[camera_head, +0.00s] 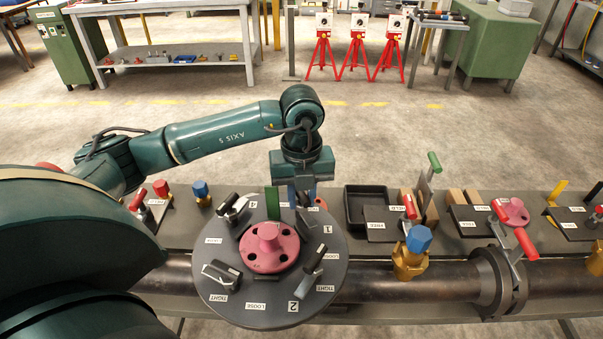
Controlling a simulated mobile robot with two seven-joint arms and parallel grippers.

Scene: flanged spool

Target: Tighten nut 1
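The flanged spool's round dark plate (240,300) lies in the centre foreground, with a pink hub (268,248) in its middle. Labels for 1, 2 and 4, plus TIGHT and LOOSE, sit around the rim. The label 1 (327,229) is at the upper right of the plate. My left gripper (301,200) points down at the plate's far upper-right edge, near label 1. Its fingertips and whatever is between them are partly hidden. My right gripper is not in view.
A green upright block (272,204) stands close left of my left gripper. A dark pipe (410,282) runs along the bench, with a blue-topped brass valve (412,255) on it. A black tray (366,206) and red-handled clamps (525,243) stand to the right.

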